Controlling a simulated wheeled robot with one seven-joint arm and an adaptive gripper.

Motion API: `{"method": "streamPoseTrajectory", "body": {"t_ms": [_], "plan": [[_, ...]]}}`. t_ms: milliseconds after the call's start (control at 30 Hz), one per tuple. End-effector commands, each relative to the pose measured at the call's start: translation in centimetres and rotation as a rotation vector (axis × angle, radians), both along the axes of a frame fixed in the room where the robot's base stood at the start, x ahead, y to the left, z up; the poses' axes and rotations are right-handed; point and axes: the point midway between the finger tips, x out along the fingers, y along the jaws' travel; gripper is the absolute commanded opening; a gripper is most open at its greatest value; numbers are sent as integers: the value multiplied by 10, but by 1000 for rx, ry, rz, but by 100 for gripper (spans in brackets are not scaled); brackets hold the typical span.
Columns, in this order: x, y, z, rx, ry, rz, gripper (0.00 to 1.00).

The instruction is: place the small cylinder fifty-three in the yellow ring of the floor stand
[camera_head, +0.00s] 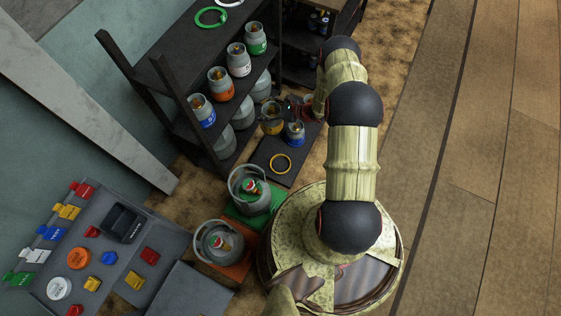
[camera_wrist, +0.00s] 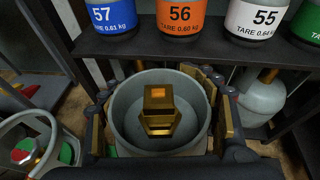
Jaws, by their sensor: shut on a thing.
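The small grey cylinder with a yellow band (camera_head: 272,126) is in my gripper (camera_head: 290,107), above the floor by the shelf's right end. Its number is not readable. In the wrist view the fingers of my gripper (camera_wrist: 160,125) are closed around the grey cylinder (camera_wrist: 121,118), with its brass valve between them. The low dark floor stand (camera_head: 262,157) is below and nearer in the head view. Its yellow ring (camera_head: 280,155) is empty. A small blue-banded cylinder (camera_head: 295,135) stands on the stand's far part, close to the held one.
A dark shelf (camera_head: 160,84) carries several small cylinders, including blue 57 (camera_wrist: 110,17), orange 56 (camera_wrist: 180,17) and white 55 (camera_wrist: 254,16). Larger cylinders stand on a green pad (camera_head: 262,222) and an orange pad (camera_head: 238,268). A button panel (camera_head: 180,250) is at left.

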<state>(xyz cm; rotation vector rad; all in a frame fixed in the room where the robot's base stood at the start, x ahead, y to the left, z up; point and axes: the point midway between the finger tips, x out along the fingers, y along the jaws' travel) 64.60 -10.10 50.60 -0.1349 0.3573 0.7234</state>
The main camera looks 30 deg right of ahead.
Motion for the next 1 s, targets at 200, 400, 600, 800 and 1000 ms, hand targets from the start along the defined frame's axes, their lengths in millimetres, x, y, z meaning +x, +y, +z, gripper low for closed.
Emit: {"method": "streamPoseTrajectory", "body": {"t_ms": [200,400,600,800,1000], "plan": [[-25,-8,-98,-1,6,-62,0],[-52,-9,-170,-9,7,-113,0],[-73,-6,-212,-15,8,-144,0],[-80,-5,-236,-18,9,-153,0],[-80,-4,-271,-17,8,-153,0]]}}
